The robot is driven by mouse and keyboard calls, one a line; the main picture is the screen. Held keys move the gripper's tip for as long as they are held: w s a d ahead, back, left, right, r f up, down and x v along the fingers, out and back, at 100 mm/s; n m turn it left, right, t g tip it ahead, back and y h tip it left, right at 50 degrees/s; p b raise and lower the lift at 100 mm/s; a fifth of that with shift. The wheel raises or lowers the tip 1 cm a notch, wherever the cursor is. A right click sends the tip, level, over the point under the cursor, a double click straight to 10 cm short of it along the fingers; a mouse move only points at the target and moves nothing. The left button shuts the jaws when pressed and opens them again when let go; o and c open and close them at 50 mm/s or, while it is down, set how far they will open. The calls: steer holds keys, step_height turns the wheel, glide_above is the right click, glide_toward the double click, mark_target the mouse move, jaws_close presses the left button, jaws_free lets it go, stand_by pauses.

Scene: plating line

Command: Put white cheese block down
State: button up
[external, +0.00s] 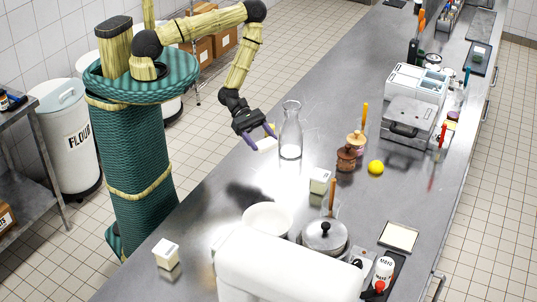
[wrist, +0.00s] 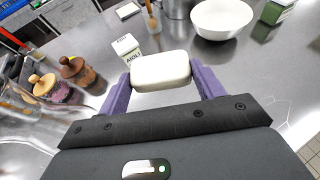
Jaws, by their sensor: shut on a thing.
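The white cheese block (wrist: 161,71) is a pale, rounded slab held between the two purple fingers of my gripper (wrist: 160,82) in the wrist view. In the external view my gripper (external: 259,137) is above the steel counter, left of a clear glass bottle (external: 290,150). The white block (external: 267,145) shows there between the fingertips, raised off the counter. My gripper is shut on it. The steel counter (external: 225,180) is bare below and in front of the gripper.
A carton labelled AIOLI (wrist: 127,47) stands just beyond the block. Another carton (external: 166,253) stands near the left edge.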

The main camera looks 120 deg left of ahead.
steer(key=s+a, duration=0.6)
steer(key=a, duration=0.6)
steer(key=w+a+f+n+y+b, duration=0.1)
steer(key=w+a+n+y+b, duration=0.1)
steer(key=a+b, duration=0.6)
steer(key=w+a+f+n+t+y+b, duration=0.1)
steer(key=w+a+n+y+b, duration=0.2)
steer(key=a, duration=1.2)
steer(key=shift+w+f+y+b, duration=0.35)
steer(key=shift+w+b, duration=0.8)
steer(key=shift+b, duration=1.4)
steer(key=shift+f+p, duration=0.8)
steer(key=shift+f, duration=2.05)
